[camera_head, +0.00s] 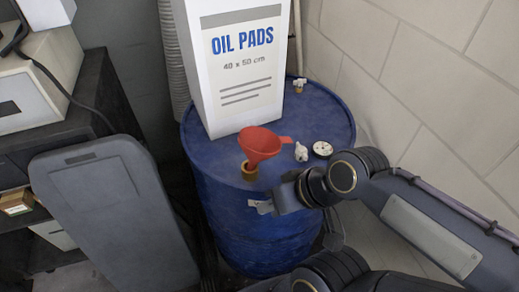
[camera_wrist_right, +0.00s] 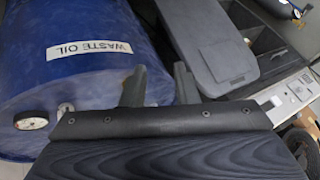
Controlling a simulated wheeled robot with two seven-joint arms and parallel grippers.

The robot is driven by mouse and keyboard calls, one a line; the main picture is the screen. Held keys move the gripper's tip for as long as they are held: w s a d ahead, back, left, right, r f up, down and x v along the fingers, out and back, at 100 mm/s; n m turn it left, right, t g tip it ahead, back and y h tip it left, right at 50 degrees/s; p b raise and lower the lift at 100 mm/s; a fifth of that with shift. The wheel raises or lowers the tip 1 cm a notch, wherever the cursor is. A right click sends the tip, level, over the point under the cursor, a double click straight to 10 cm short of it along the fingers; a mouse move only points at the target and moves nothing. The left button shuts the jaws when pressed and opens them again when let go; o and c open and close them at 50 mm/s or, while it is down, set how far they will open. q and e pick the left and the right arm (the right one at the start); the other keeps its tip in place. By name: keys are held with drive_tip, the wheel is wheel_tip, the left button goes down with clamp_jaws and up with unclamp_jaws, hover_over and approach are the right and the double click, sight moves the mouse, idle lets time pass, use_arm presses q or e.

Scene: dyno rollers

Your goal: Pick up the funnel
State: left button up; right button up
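The red funnel (camera_head: 262,144) stands on top of the blue drum (camera_head: 225,170), slightly tilted, with its handle tab to the right. Its spout end goes down into a brass-coloured fitting (camera_head: 250,172) near the drum's front rim. My right gripper (camera_head: 279,199) is in front of the drum's rim, lower and to the right of the funnel, apart from it. In the right wrist view, its two fingers (camera_wrist_right: 159,85) stand apart with nothing between them. The funnel does not show in that view. My left gripper is not in view.
A tall white OIL PADS box (camera_head: 240,65) stands on the drum behind the funnel. A white fitting (camera_head: 301,152) and a round gauge (camera_head: 322,149) are to the funnel's right. A grey panel (camera_head: 112,210) stands left of the drum. A tiled wall (camera_head: 430,60) is at right.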

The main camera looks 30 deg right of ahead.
drive_tip(key=shift+o, duration=0.3)
wheel_tip(320, 180, up, 8)
drive_tip(key=m+g+h+p, duration=0.4)
drive_tip(key=m+g+p, duration=0.3)
drive_tip(key=m, duration=1)
hover_over(275, 146)
drive_tip(key=s+a, duration=0.2)
drive_tip(key=s, duration=0.1)
drive_tip(key=shift+s+a+r+t+p, duration=0.1)
drive_tip(key=shift+s+a+t+p, duration=0.15)
drive_tip(key=shift+t, duration=0.35)
drive_tip(key=f, duration=0.7)
drive_tip(key=shift+w+f, duration=0.15)
drive_tip(key=shift+w, duration=0.05)
clamp_jaws()
